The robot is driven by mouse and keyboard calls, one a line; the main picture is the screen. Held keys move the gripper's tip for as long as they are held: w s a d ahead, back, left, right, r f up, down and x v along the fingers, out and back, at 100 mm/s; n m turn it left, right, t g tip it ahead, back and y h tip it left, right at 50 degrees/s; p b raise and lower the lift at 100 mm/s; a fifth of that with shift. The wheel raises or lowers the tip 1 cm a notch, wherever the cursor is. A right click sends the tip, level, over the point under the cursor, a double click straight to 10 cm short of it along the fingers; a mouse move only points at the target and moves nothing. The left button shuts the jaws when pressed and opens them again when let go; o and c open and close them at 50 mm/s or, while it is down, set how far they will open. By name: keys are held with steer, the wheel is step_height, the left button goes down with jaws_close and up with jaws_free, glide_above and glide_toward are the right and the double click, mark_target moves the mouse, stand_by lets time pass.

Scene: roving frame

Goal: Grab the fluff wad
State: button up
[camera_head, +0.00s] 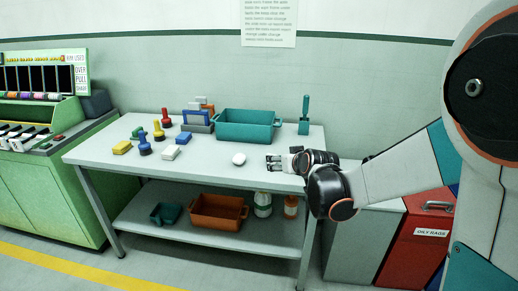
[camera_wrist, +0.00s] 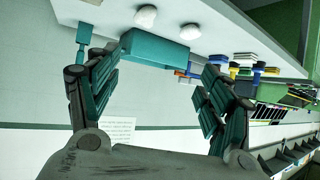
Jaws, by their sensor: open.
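A small white rounded lump that looks like the fluff wad (camera_head: 239,159) lies on the grey table in front of the teal bin. My gripper (camera_head: 270,163) is open, just right of this lump and apart from it, low over the table. In the wrist view, which looks upside down, my open gripper (camera_wrist: 158,70) has nothing between its fingers. A white bit beside my gripper in the head view may be the second. I cannot tell for certain which is the wad.
The teal bin (camera_head: 245,133) stands behind the lump, with a teal brush (camera_head: 305,115) to its right. Several coloured stamps and blocks (camera_head: 145,146) stand on the left of the table (camera_head: 210,175). A red box (camera_head: 420,235) stands at right.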

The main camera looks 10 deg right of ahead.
steer(key=w+f+t+p, duration=0.1)
steer(key=w+f, duration=0.4)
steer(key=w, duration=0.2)
steer(key=t+p, duration=0.1)
steer(key=t, duration=0.1)
glide_toward(273, 163)
steer(key=b+x, duration=0.1)
steer(key=x, duration=0.4)
steer(key=shift+r, duration=0.15)
steer(key=b+x, duration=0.2)
steer(key=x, duration=0.3)
steer(key=shift+w+d, duration=0.1)
steer(key=shift+w, duration=0.5)
steer(key=c, duration=0.9)
